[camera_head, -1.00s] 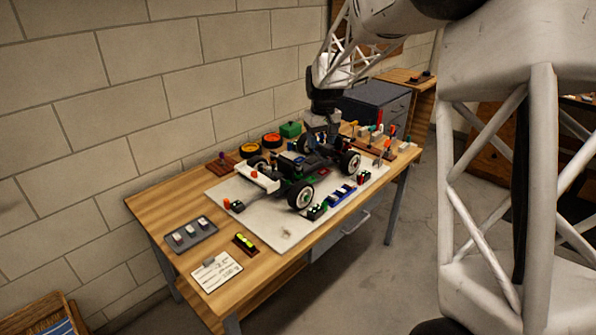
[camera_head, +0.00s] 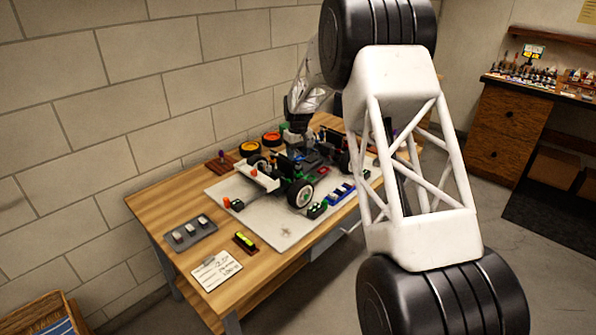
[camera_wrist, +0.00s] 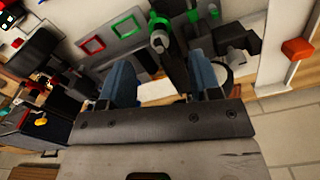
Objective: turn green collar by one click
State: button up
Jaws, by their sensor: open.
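The car (camera_head: 291,184) stands on the light mat on the bench, with wheels at the sides and a white wing at the near end. My gripper (camera_wrist: 164,74) is open over the car, its blue fingers apart in the wrist view. A dark cylindrical part with green at its far end, probably the green collar (camera_wrist: 160,21), lies between and beyond the fingers. Another green piece (camera_wrist: 193,15) is just right of it. I cannot tell whether the fingers touch anything. In the head view my arm hides the far part of the car and the fingertips are not clear.
A green square outline (camera_wrist: 126,23) and a red one (camera_wrist: 92,45) are beside the dark part. An orange block (camera_wrist: 297,49) is at right. Orange-ringed wheels (camera_head: 250,148), a grey tray (camera_head: 190,233) and a note card (camera_head: 216,270) lie on the bench. The left bench end has free room.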

aim_at(298, 165)
jog(key=shift+f, duration=0.1)
dwell(0.3)
jog(key=shift+f, duration=3.85)
jog(key=c, duration=0.9)
jog(key=shift+n, duration=2.4)
